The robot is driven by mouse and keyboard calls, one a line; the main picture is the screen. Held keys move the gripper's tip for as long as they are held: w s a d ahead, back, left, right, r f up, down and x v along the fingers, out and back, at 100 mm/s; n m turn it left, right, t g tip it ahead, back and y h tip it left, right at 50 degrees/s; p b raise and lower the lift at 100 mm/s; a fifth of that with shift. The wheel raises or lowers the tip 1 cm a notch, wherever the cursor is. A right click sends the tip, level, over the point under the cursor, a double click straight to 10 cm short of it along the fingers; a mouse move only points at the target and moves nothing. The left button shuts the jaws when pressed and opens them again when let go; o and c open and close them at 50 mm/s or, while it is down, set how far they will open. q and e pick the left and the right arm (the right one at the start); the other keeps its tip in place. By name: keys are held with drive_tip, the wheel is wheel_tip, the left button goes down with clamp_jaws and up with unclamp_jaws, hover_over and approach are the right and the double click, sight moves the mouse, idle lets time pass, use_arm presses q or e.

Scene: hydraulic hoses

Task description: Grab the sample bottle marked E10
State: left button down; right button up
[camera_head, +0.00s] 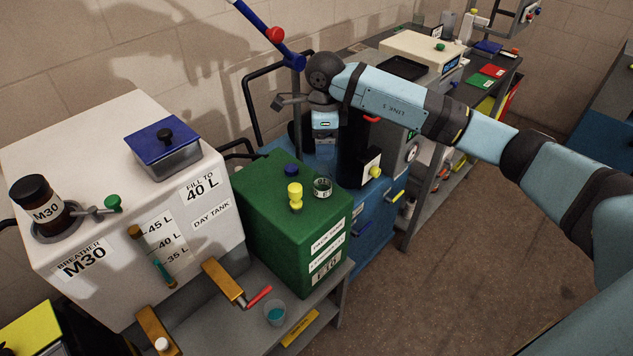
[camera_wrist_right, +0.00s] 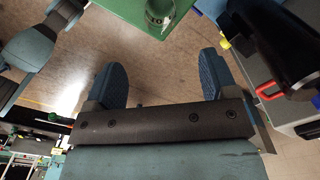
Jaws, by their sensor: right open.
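A small clear glass jar (camera_head: 322,186) with a dark letter E partly readable on it stands upright on top of the green cabinet (camera_head: 268,228). The rest of its marking is too small to read. My right gripper (camera_head: 325,140) hangs above and behind the jar, apart from it. In the right wrist view my right gripper (camera_wrist_right: 161,80) is open, with nothing between its two blue fingers. There the jar (camera_wrist_right: 160,13) shows at the top edge, beyond the fingertips, partly cut off. My left gripper is not in view.
A yellow knob (camera_head: 295,196) and a blue cap (camera_head: 291,170) stand near the jar. The white day tank (camera_head: 120,180) rises to the left, with a dark M30 bottle (camera_head: 38,199). A dark cylinder (camera_head: 356,150) stands to the right. A cup (camera_head: 275,313) stands on the lower shelf.

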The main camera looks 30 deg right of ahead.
sight(322, 169)
wheel_tip(322, 169, down, 6)
drive_tip(key=shift+f+p, duration=0.15)
drive_tip(key=shift+p, duration=0.25)
drive_tip(key=shift+a+f+p, duration=0.1)
drive_tip(key=shift+f+p, duration=0.2)
drive_tip(key=shift+f, duration=0.2)
wheel_tip(322, 169, down, 4)
drive_tip(key=shift+w+r+p, duration=0.1)
drive_tip(key=shift+r+p, duration=0.1)
drive_tip(key=shift+p, duration=0.35)
drive_tip(key=shift+f, duration=0.35)
drive_tip(key=c, duration=1)
